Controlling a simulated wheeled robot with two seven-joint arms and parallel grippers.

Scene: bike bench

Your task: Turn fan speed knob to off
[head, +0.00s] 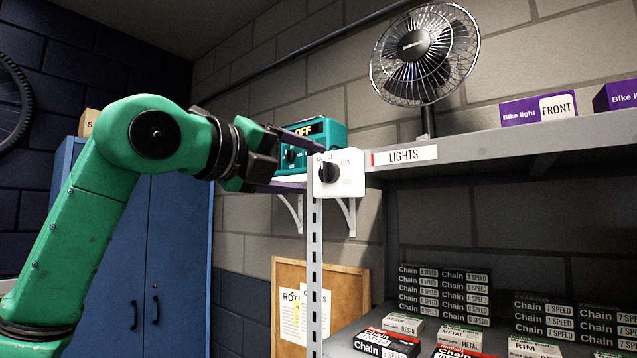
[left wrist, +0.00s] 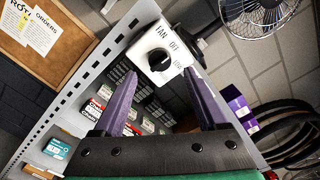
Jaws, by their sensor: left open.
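The fan speed knob (head: 330,172) is a black dial on a white box (head: 350,163) at the left end of the grey shelf. The box carries fan and speed lettering, with OFF readable in the left wrist view. The knob (left wrist: 158,60) shows there between the purple fingertips; I cannot tell its exact setting. My left gripper (head: 312,163) is open, its fingers pointing at the box, one above and one below the knob in the head view. In the left wrist view the left gripper (left wrist: 161,73) appears short of the knob. A black desk fan (head: 425,52) stands on the shelf.
A teal device (head: 324,134) with an OFF display sits behind the upper finger. Purple bike light boxes (head: 540,109) stand on the shelf, chain boxes (head: 444,293) below. A perforated upright (head: 314,250) runs under the white box. A blue cabinet (head: 178,262) stands left.

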